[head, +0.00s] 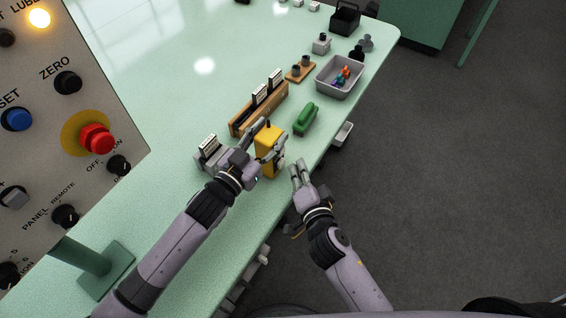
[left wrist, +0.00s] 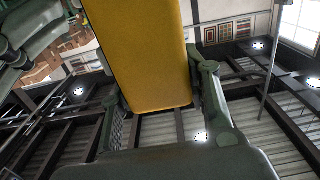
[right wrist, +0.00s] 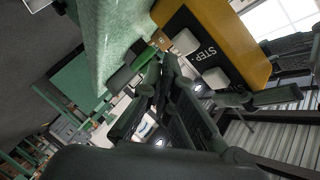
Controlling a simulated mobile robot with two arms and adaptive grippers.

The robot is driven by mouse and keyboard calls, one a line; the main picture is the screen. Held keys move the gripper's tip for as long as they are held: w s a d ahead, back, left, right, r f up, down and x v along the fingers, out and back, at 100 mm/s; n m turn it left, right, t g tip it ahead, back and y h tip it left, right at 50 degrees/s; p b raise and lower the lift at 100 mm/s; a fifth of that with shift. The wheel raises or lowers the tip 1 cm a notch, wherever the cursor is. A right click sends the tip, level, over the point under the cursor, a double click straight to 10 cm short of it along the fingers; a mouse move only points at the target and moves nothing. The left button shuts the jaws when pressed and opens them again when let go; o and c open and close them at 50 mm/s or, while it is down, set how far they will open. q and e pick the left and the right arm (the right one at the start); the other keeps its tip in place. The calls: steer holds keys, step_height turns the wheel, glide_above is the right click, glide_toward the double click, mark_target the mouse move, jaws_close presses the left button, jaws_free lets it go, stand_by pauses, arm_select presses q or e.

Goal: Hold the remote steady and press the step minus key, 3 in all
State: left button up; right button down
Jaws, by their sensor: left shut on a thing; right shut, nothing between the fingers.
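The yellow remote (head: 267,140) stands above the near edge of the green table. My left gripper (head: 264,151) is shut on it; in the left wrist view the remote's yellow body (left wrist: 145,55) lies between the fingers. In the right wrist view the remote (right wrist: 238,35) shows a black face lettered "STEP" with white keys (right wrist: 185,42). The sign beside the lettering cannot be read. My right gripper (head: 297,166) is shut and empty, to the right of and below the remote in the head view. Its fingertips (right wrist: 165,68) are close to the keyed face; no contact can be made out.
A green object (head: 306,118) and a grey bin with small coloured parts (head: 325,86) lie beyond the remote. A wooden rack (head: 245,115) stands behind it. A control panel (head: 60,120) with a red button (head: 97,138) fills the left. Open floor is at right.

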steer(key=shift+s+d, duration=0.75)
steer(key=shift+d, duration=0.25)
steer(key=shift+s+d, duration=0.75)
steer(key=shift+d, duration=0.25)
stand_by(1.9)
steer(key=s+d, duration=0.2)
steer(key=d, duration=0.1)
steer(key=shift+s, duration=0.1)
steer(key=shift+a, duration=0.1)
steer(key=shift+w+a, duration=0.85)
steer(key=shift+a, duration=0.3)
steer(key=shift+w+a, duration=0.9)
steer(key=shift+a, duration=0.25)
steer(key=shift+w+a, duration=0.85)
steer(key=shift+a, duration=0.3)
steer(key=shift+w+a, duration=0.1)
steer(key=shift+w+a, duration=0.15)
steer(key=shift+a, duration=0.1)
